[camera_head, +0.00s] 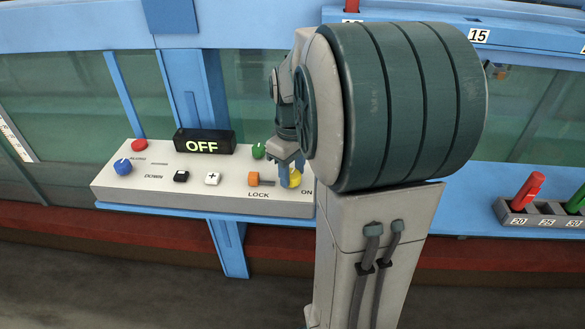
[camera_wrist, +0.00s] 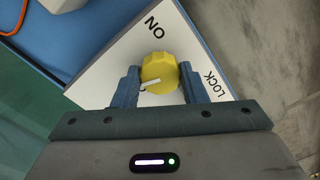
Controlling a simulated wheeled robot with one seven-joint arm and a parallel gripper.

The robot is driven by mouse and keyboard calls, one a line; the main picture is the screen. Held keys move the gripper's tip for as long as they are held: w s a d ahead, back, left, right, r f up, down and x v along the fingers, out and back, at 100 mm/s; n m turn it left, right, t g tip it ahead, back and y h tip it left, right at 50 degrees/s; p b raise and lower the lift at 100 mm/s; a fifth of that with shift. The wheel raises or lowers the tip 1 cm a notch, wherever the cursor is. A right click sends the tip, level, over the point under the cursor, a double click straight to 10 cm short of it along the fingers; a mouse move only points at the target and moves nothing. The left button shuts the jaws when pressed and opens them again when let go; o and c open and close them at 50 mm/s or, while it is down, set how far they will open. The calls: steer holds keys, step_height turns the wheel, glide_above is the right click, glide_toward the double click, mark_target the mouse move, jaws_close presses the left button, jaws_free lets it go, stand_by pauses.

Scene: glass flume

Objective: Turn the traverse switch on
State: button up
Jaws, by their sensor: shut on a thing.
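A yellow knob (camera_head: 295,178) sits at the right end of a white control panel (camera_head: 130,190), near the label ON. In the wrist view the yellow knob (camera_wrist: 158,72) has a white pointer line that points toward the lower left, away from the ON label. My gripper (camera_head: 287,172) is at the knob, and in the wrist view my gripper's two blue fingers (camera_wrist: 160,88) are on either side of it, shut on it. A black display (camera_head: 204,141) on the panel reads OFF. My arm hides the panel's right end in the head view.
The panel also bears an orange lever (camera_head: 254,179) by the LOCK label, a blue knob (camera_head: 123,167), a red knob (camera_head: 139,145), a green knob (camera_head: 259,150) and push buttons (camera_head: 213,178). A rack (camera_head: 545,220) with coloured handles stands at the right.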

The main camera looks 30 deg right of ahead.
mark_target(292, 174)
steer(key=m+p, duration=0.1)
steer(key=m, duration=0.6)
steer(key=shift+r, duration=0.15)
steer(key=m+p, duration=0.1)
steer(key=m, duration=0.6)
steer(key=shift+w, duration=0.1)
steer(key=shift+m, duration=0.3)
steer(key=o, duration=1)
steer(key=shift+c, duration=0.2)
step_height(292, 174, up, 14)
steer(key=shift+p, duration=0.45)
steer(key=shift+f, duration=0.2)
steer(key=s+a+f+n+t, duration=0.2)
steer(key=s+a+f+n, duration=0.7)
steer(key=s+a, duration=0.3)
steer(key=shift+f+n+t, duration=0.4)
steer(key=shift+f, duration=0.15)
